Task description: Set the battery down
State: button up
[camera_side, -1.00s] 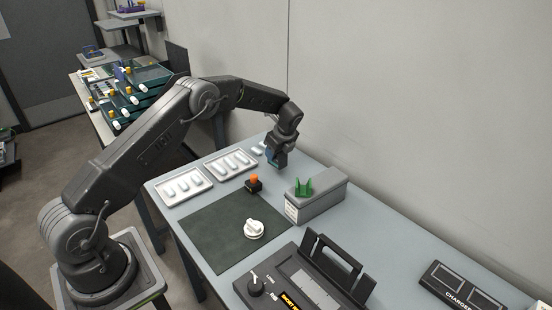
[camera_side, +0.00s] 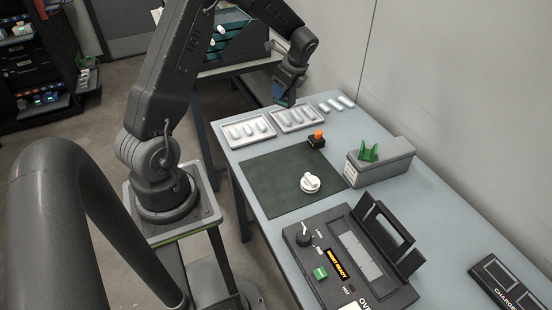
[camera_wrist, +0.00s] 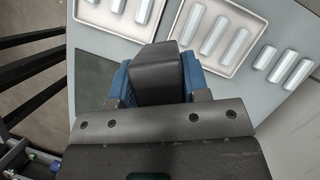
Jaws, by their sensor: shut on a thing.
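My gripper (camera_side: 285,99) hangs at the far end of the table, by the far edge of the second white tray. In the wrist view its blue fingers are shut on a dark grey block (camera_wrist: 158,73), which looks like the battery. The block sits between the fingers, with its rounded end facing the trays. In the side view the block cannot be told apart from the gripper. Whether it touches the table cannot be told. A black charger (camera_side: 512,288) with two framed slots lies at the right edge of the side view.
Two white trays (camera_side: 232,137) hold pale tubes, and several loose tubes (camera_side: 337,104) lie beside them. A dark mat (camera_side: 270,185), white knob (camera_side: 310,182), orange-capped black block (camera_side: 317,139), grey box (camera_side: 385,167) with green part, and black splicer (camera_side: 352,268) stand nearer. Table between splicer and charger is clear.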

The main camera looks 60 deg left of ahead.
jog(key=s+d+n+g+h, duration=0.1)
jog(key=s+d+n, duration=0.25)
jog(key=s, duration=0.35)
jog(key=s+d+n+h, duration=0.2)
jog(key=s+n, duration=0.3)
jog(key=s, duration=0.2)
jog(key=s+d+n+g+h, duration=0.1)
jog(key=s+d+n, duration=0.1)
jog(key=s+n, duration=0.35)
jog(key=w+d+f+m, duration=0.1)
jog(key=w+d+f, duration=0.2)
jog(key=w+d+f+m, duration=0.1)
jog(key=w+d+f, duration=0.2)
jog(key=w+d, duration=0.1)
jog(key=shift+d+f, duration=0.25)
jog(key=shift+f, duration=0.1)
jog(key=shift+w+f, duration=0.15)
jog(key=shift+f, duration=1.9)
jog(key=shift+f, duration=0.15)
jog(key=o, duration=1.1)
